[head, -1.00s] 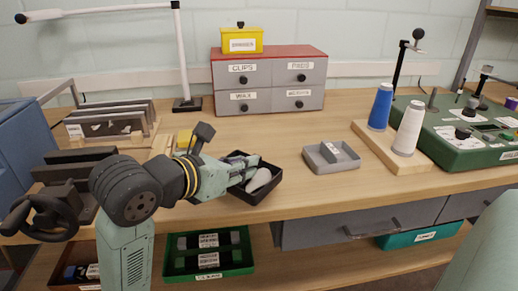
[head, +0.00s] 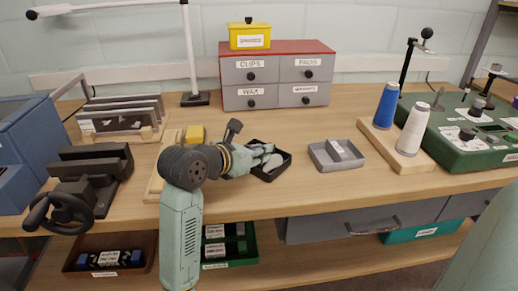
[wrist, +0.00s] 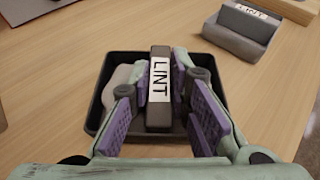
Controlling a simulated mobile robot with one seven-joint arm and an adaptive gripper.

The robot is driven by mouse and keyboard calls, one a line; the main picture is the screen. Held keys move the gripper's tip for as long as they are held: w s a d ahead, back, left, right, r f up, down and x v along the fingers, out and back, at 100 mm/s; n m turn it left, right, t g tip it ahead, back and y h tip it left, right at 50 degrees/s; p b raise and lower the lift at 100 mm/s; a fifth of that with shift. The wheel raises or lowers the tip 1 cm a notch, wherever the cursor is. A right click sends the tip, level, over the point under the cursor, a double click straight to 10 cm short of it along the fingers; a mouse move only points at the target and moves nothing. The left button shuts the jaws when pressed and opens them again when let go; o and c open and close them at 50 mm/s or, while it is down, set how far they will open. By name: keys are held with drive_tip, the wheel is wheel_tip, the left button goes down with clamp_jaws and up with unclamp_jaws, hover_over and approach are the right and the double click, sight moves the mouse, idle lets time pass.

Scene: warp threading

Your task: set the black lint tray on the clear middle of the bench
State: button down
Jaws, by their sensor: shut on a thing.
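The black lint tray (head: 284,169) is at the middle of the bench in the head view, left of the grey tray. In the wrist view, it is a shallow square tray (wrist: 99,90) with a raised central handle bearing a white LINT label. A pale lump lies in its left side. My gripper (head: 263,152) reaches in from the left over the tray. In the wrist view, its purple-padded fingers (wrist: 162,98) stand on both sides of the handle, shut on it. The tray looks level; I cannot tell whether its underside touches the bench.
A grey tray (head: 323,161) stands to the right, with white and blue thread cones (head: 411,131) beyond it. A grey drawer cabinet (head: 277,86) is behind. Bare bench lies between the tray and cabinet.

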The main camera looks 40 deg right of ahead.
drive_tip(key=shift+f, duration=0.1)
drive_tip(key=shift+f, duration=0.15)
drive_tip(key=c, duration=1.5)
unclamp_jaws()
drive_tip(key=shift+r, duration=0.2)
